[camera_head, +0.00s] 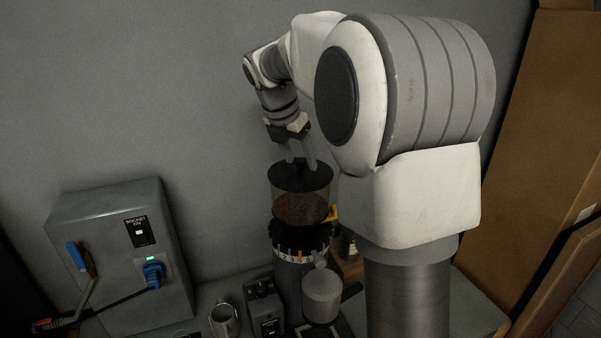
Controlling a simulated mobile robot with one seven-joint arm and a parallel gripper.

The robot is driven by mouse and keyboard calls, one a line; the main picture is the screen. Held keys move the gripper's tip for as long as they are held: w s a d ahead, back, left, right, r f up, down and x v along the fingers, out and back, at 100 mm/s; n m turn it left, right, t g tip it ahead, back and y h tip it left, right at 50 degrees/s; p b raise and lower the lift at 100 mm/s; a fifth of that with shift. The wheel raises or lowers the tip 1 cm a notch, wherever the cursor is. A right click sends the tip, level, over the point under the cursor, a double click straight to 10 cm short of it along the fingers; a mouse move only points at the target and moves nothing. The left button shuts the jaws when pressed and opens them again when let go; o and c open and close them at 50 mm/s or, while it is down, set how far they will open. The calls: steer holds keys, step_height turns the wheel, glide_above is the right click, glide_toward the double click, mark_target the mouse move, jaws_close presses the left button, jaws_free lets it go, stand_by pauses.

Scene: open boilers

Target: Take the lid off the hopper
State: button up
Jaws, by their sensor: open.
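The hopper (287,209) is a clear container part filled with brown coffee beans, on top of a dark grinder (289,265) with a numbered ring. A dark lid (293,177) covers the hopper's top. My gripper (299,161) points down just above the lid, its two pale fingers apart. The fingertips are at the lid's middle, one on either side; whether they touch it or a knob between them is too small to tell. My arm hides the area right of the hopper.
A metal cup (224,319) and a small black box (263,306) stand by the grinder. Brown boards (555,120) lean at right. The wall is close behind.

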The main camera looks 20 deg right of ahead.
jaws_close()
steer(key=shift+r, duration=0.1)
stand_by(0.4)
